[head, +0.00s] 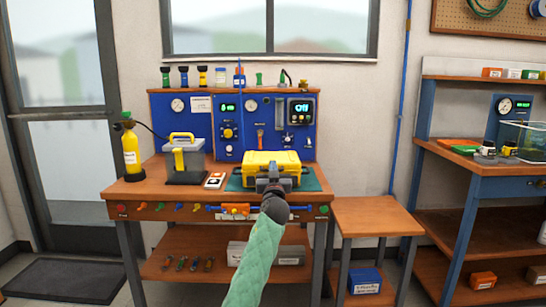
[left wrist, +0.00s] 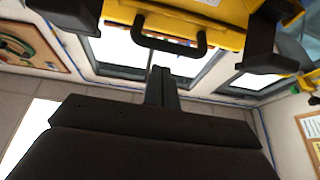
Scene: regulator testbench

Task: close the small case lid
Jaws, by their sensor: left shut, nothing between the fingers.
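The small yellow case (head: 258,158) sits on the green mat on the workbench. In the head view its lid looks down or nearly down; I cannot tell whether it is fully shut. My left gripper (head: 273,168) is at the front of the case and hides part of its front face. In the left wrist view, the yellow case (left wrist: 222,37) fills the top, with its black handle (left wrist: 165,36) and a dark block on each side. My left fingers (left wrist: 161,78) are together and empty, just below the handle. I cannot tell whether they touch the case. My right gripper is not in view.
The green mat (head: 314,182) lies on the wooden workbench (head: 130,189). A grey box with a yellow handle (head: 195,160) and a yellow cylinder (head: 131,152) stand to the left. A blue panel (head: 218,120) with gauges stands behind. A lower side table (head: 375,215) is clear.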

